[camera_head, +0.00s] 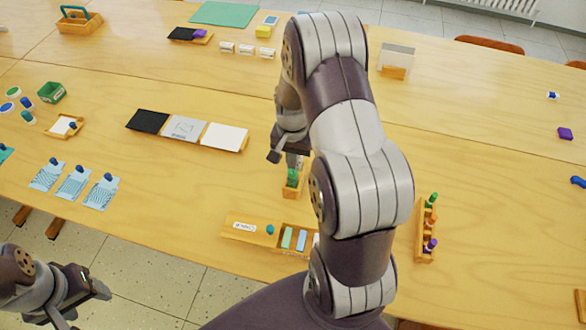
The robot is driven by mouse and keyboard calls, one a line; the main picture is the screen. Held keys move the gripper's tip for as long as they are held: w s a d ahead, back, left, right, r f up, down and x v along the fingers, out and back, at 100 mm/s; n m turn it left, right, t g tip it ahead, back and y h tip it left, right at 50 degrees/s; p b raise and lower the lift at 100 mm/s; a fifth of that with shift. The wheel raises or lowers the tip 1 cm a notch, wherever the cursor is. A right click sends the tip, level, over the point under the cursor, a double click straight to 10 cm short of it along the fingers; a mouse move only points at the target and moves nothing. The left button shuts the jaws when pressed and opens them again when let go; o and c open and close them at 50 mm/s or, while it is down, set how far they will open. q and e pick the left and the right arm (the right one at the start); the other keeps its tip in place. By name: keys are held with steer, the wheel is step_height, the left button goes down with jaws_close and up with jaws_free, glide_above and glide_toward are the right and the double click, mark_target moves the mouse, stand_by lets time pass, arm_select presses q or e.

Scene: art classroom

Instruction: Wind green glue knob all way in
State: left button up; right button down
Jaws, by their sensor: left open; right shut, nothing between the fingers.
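A green upright piece (292,176), which looks like the green glue, stands in a small wooden holder (292,192) near the table's middle. My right gripper (286,158) is just above it, shut with nothing between its fingers. My arm covers the holder's right side, and I cannot tell whether the fingers touch the green piece. Which part of it is the knob is too small to tell. My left gripper (92,290) is open and empty, low at the left, off the table's front edge.
A wooden tray (240,235) with coloured strips lies in front, partly behind my arm. A wooden rack (422,246) with green, orange and purple pieces stands right. Black, grey and white panels (186,128) lie left of the holder. Patterned cards (73,184) lie further left. The right tabletop is mostly clear.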

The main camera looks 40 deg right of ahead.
steer(key=shift+f+b, duration=0.45)
steer(key=shift+f, duration=0.4)
steer(key=shift+r, duration=0.1)
steer(key=shift+r+p, duration=0.45)
steer(key=shift+p, duration=0.2)
steer(key=shift+c, duration=0.4)
jaws_free()
stand_by(0.4)
